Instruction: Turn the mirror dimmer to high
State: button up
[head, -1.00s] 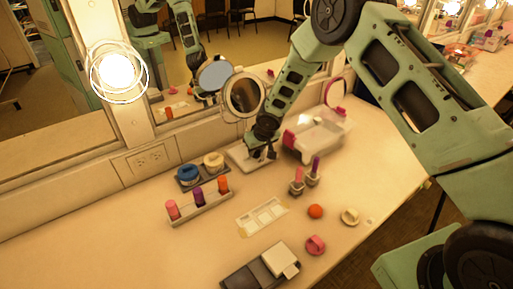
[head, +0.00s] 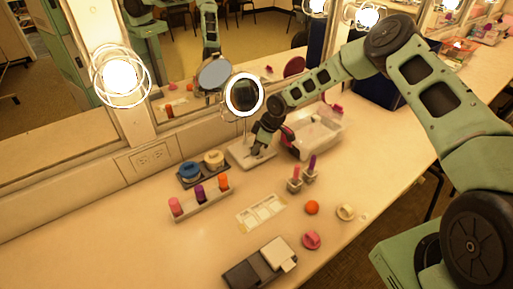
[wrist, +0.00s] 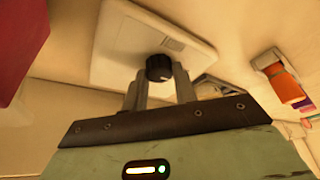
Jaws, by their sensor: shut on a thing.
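The round mirror (head: 244,94) stands at the back of the counter, and its ring glows bright white. Its pale base plate (head: 238,152) lies on the counter below it. In the wrist view the black dimmer knob (wrist: 158,67) sits on the cream plate (wrist: 122,42), between my two grey fingers. My gripper (wrist: 160,86) is shut on the knob. In the head view my gripper (head: 259,150) is small and reaches down to the plate, and the knob is hidden there. I cannot read any marking for high on the plate.
A clear bin (head: 318,132) stands just right of my gripper. Lipsticks in a rack (head: 201,204), two round jars (head: 190,171) and two upright lipsticks (head: 295,180) are nearby. The left front counter is clear.

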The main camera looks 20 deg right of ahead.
jog(key=shift+d+n, duration=0.1)
jog(key=shift+n, duration=0.5)
jog(key=o, duration=1)
jog(key=shift+b, duration=0.3)
jog(key=b+v, duration=0.1)
jog(key=v, duration=0.4)
jog(key=b+v, duration=0.1)
jog(key=v, duration=1.1)
jog(key=shift+w+d+r+b, duration=0.15)
jog(key=shift+w+b, duration=0.2)
jog(key=shift+b, duration=0.05)
